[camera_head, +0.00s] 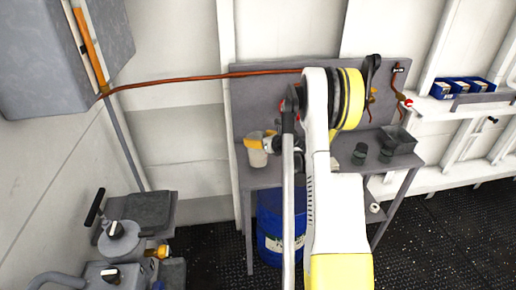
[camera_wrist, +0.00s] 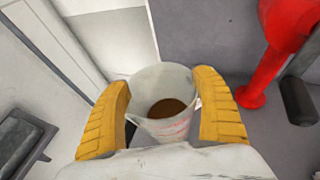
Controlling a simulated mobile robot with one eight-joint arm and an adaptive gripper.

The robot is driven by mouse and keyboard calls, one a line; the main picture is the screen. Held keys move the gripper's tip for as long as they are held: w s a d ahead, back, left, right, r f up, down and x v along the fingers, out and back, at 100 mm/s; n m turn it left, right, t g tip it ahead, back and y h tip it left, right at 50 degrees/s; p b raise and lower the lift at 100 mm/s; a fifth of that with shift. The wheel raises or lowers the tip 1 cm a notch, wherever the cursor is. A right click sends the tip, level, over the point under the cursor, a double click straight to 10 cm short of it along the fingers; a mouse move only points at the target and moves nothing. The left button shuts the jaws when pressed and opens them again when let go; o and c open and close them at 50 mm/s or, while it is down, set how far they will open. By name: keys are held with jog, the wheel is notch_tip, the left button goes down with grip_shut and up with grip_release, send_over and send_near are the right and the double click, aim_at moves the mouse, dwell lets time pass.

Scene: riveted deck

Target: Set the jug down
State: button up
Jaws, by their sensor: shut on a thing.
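A whitish jug (camera_head: 257,156) with brown contents shows at the left end of the grey workbench (camera_head: 262,177). The wrist view looks down into the open top of the jug (camera_wrist: 150,78). My gripper (camera_head: 270,143) has its yellow fingers on either side of the jug; they also show in the wrist view (camera_wrist: 165,105). It is shut on the jug, which looks about upright. Whether the jug's base touches the bench top cannot be told. Its lower part is largely hidden in the wrist view.
A red object (camera_wrist: 285,25) stands to the right of the jug in the wrist view, beside a dark cylinder (camera_wrist: 297,100). Dark containers (camera_head: 388,148) stand on the bench's right side. A blue drum (camera_head: 280,225) is under the bench. Grey machinery (camera_head: 120,240) stands at left.

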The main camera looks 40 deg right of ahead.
jog(key=shift+f+b, duration=0.35)
jog(key=shift+f, duration=1.35)
